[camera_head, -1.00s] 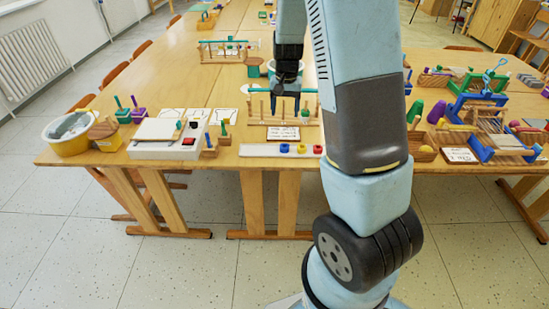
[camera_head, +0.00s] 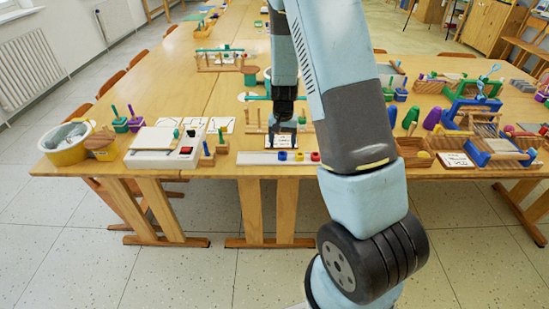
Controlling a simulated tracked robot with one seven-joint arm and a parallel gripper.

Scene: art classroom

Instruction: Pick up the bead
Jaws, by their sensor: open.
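My gripper (camera_head: 284,141) points down above the small white card (camera_head: 281,142) just behind the strip. Its dark fingers are apart and nothing shows between them. They appear behind and above the blue bead, not touching it. Their exact height is hard to tell.
A wooden peg rack (camera_head: 254,128) stands behind the card. A white box with a red switch (camera_head: 158,147) and a yellow tub (camera_head: 66,150) are to the left. Wooden trays and blue frames (camera_head: 492,151) crowd the right. The strip's left part is bare.

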